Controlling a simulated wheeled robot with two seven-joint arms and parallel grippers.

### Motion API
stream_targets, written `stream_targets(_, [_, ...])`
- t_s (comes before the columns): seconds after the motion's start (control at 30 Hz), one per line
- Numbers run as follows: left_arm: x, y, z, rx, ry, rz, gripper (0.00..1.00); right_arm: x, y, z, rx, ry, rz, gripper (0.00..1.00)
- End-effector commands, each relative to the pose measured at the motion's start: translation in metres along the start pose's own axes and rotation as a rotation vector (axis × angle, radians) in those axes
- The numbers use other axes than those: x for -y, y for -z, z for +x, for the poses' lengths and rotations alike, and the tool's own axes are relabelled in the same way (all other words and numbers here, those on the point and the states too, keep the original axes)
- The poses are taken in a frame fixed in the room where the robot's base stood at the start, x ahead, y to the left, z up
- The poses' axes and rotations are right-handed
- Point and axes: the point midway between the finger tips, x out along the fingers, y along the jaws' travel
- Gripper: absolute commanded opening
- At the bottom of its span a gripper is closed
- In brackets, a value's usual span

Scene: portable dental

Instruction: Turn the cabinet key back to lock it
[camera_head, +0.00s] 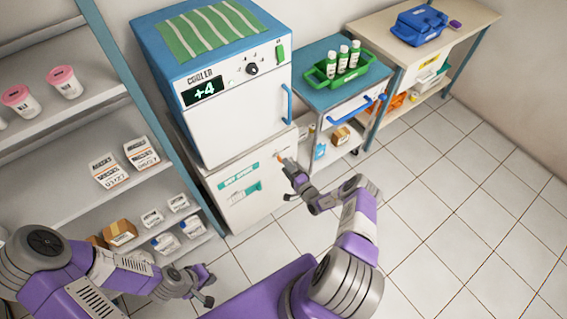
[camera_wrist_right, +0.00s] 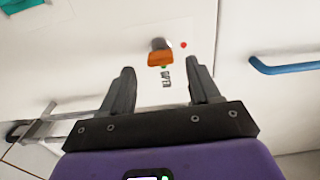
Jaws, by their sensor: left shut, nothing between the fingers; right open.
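The white cabinet (camera_head: 258,205) stands under the cooler, its front bearing a teal label. In the right wrist view the orange key (camera_wrist_right: 160,58) sits in a lock on the cabinet front. In the head view my right gripper (camera_head: 285,166) is close to the cabinet's upper right front. My left gripper (camera_head: 208,288) is shut and empty at the lower left, by the shelf.
The cooler (camera_head: 225,105) with a blue handle sits above the cabinet. A blue-topped cart (camera_head: 325,95) with green-capped bottles stands to its right. The shelf rack (camera_head: 75,125) is on the left. The tiled floor (camera_head: 450,210) at right is clear.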

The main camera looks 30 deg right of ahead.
Motion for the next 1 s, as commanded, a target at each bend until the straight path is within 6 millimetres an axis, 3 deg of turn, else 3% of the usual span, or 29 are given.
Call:
stream_targets(0.13, [-0.003, 0.0, -0.007, 0.0, 0.0, 0.0, 0.0, 0.002, 0.001, -0.026, -0.002, -0.001, 0.001, 0.62])
stream_targets(0.33, [-0.003, 0.0, -0.009, 0.0, 0.0, 0.0, 0.0, 0.001, 0.0, -0.043, -0.001, 0.0, -0.001, 0.62])
stream_targets(0.87, [-0.003, 0.0, -0.009, 0.0, 0.0, 0.0, 0.0, 0.0, 0.0, -0.044, 0.0, 0.001, -0.001, 0.62])
stream_targets(1.0, [-0.003, 0.0, -0.009, 0.0, 0.0, 0.0, 0.0, 0.003, -0.017, -0.039, 0.063, -0.016, 0.025, 0.62])
